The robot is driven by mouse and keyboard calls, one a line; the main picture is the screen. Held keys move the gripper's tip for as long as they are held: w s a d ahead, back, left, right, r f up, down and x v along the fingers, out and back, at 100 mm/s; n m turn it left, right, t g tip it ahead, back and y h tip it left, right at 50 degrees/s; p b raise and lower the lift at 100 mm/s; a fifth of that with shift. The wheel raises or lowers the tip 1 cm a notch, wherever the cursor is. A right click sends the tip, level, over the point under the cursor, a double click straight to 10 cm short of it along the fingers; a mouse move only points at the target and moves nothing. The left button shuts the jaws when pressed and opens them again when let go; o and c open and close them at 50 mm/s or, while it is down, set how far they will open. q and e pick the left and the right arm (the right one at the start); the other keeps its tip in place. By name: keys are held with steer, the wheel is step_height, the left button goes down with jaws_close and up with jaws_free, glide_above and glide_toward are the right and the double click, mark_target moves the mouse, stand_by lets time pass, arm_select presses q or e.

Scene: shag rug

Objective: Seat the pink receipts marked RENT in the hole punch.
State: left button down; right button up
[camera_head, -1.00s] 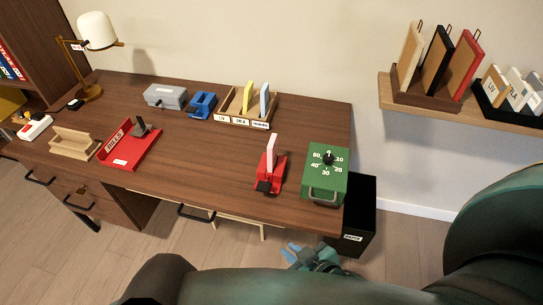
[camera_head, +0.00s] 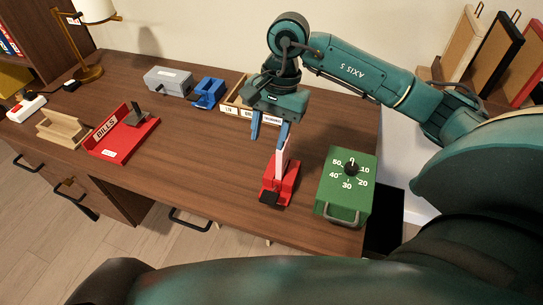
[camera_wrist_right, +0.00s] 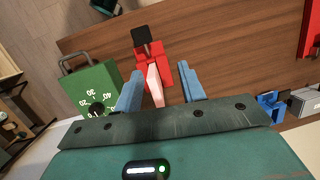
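A pale pink upright slip (camera_head: 283,163), which looks like the pink receipts, stands in a red device with a black lever (camera_head: 278,190), apparently the hole punch. No RENT mark is readable on it. My right gripper (camera_head: 269,141) is open, just above and around the slip's upper part. In the right wrist view, the pink slip (camera_wrist_right: 155,86) shows between the two blue fingers, closer to the left one, with a wide gap to the right one. The red device (camera_wrist_right: 152,55) lies beyond it. My left gripper is not in view.
A green box with a dial (camera_head: 346,187) stands just right of the red device. Behind are a wooden sorter (camera_head: 232,105), partly hidden by my arm, a blue device (camera_head: 208,92) and a grey box (camera_head: 168,81). A red BILLS tray (camera_head: 122,150) is left. The desk's middle is clear.

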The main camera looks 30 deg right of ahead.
mark_target(283, 155)
steer(key=d, duration=0.1)
steer(key=w+d+r+h, duration=0.1)
steer(key=d, duration=0.1)
steer(key=w+d+h, duration=0.1)
steer(key=shift+d+r+n+t, duration=0.2)
steer(key=shift+d+n+t, duration=0.1)
steer(key=shift+d, duration=0.05)
steer(key=shift+d+f+h, duration=0.15)
steer(key=shift+f+h, duration=0.15)
steer(key=shift+f, duration=0.05)
steer(key=f, duration=0.4)
steer(key=f+p, duration=0.1)
steer(key=f, duration=0.7)
steer(key=shift+s+a+f, duration=0.1)
steer(key=shift+s+a, duration=0.05)
steer(key=shift+a, duration=0.1)
jaws_close()
